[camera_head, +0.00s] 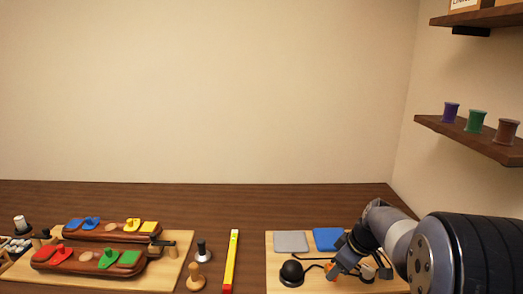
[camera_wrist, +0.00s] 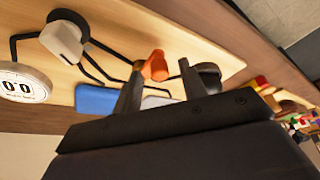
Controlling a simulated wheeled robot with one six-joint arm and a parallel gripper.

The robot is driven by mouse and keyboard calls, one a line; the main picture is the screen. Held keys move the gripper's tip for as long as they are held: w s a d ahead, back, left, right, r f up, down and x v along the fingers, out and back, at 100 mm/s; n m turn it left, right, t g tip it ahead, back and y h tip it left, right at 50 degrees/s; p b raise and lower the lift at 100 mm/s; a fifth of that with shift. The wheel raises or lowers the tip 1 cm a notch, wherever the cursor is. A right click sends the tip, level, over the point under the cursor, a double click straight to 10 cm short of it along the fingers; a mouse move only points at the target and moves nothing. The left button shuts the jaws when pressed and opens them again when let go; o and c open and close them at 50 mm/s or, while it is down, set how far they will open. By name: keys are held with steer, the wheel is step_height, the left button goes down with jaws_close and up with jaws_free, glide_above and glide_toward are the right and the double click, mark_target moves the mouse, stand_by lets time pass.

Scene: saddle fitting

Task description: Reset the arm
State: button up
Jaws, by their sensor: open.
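My arm reaches in from the right in the head view. My gripper (camera_head: 340,270) is low over the right-hand light wooden board (camera_head: 277,284). In the wrist view its two dark fingers (camera_wrist: 160,78) stand apart. An orange piece (camera_wrist: 156,65) shows between and beyond the fingertips; a bit of orange also shows beside the gripper in the head view (camera_head: 332,273). I cannot tell whether the fingers touch it. A blue pad (camera_head: 327,237) lies just behind the gripper and a grey pad (camera_head: 291,241) to its left.
A black dome (camera_head: 291,271) stands left of the gripper, with thin black arms nearby. The wrist view shows a white dial (camera_wrist: 22,84) and a white block (camera_wrist: 62,41). A yellow level (camera_head: 230,262), wooden-handled tools (camera_head: 196,278) and brown trays (camera_head: 92,262) lie left. Shelves with spools (camera_head: 477,120) are at right.

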steer(key=v, duration=1.1)
steer(key=x, duration=1.1)
steer(key=shift+a+f, duration=0.1)
steer(key=shift+f, duration=0.05)
steer(key=shift+a+r+m+p, duration=0.25)
steer(key=shift+a+m+p, duration=0.1)
steer(key=shift+m+p, duration=0.35)
steer(key=shift+w+a+f+m+t+h+p, duration=0.1)
steer(key=shift+a+m+t+h+p, duration=0.2)
steer(key=shift+m+p, duration=0.3)
steer(key=shift+a+f+m+t+h+p, duration=0.1)
steer(key=shift+a+m+t+h+p, duration=0.1)
steer(key=shift+m+h+p, duration=0.35)
steer(key=shift+m, duration=0.25)
